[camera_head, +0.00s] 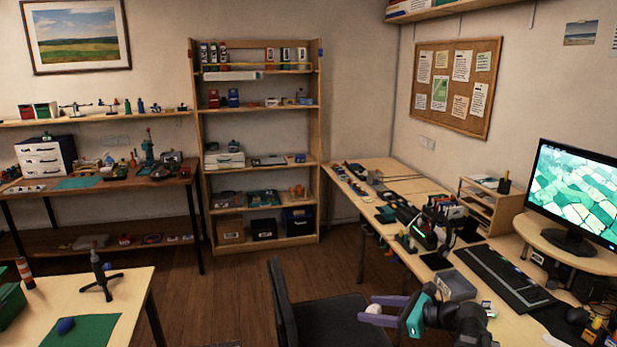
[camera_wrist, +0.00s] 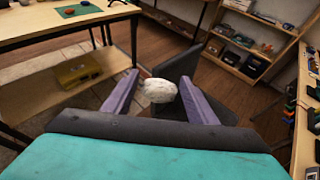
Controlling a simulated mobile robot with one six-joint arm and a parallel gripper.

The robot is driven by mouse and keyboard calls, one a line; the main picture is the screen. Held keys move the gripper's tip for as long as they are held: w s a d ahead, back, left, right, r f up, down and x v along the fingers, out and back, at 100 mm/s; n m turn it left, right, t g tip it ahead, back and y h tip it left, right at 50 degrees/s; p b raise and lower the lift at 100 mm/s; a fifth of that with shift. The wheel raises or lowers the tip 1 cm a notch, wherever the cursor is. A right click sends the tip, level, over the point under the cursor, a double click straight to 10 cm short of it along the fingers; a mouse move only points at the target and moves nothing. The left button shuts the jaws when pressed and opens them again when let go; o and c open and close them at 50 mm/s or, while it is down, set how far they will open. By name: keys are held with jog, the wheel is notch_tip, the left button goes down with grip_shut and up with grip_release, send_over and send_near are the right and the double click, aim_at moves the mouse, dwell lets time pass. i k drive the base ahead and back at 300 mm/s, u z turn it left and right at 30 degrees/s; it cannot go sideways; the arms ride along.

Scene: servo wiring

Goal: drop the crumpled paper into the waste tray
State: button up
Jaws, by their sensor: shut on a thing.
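The crumpled paper (camera_head: 373,309) is a small whitish ball between the purple fingers of my gripper (camera_head: 369,309), in the lower middle of the head view. In the wrist view the paper (camera_wrist: 159,90) sits between the two fingertips. My gripper (camera_wrist: 160,80) is shut on it and holds it in the air, in front of the black chair. I cannot tell for sure which thing is the waste tray; a grey open-looking container (camera_head: 456,285) stands on the right desk.
The black chair (camera_head: 330,318) stands close beside my gripper. The right desk (camera_head: 480,270) carries a keyboard (camera_head: 503,277), a monitor (camera_head: 577,190) and clutter. A table with a green mat (camera_head: 75,332) is at left. A yellow box (camera_wrist: 78,70) sits on a low shelf.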

aim_at(458, 291)
jog(key=z, duration=0.05)
jog(key=i, duration=1.65)
jog(key=u, duration=0.05)
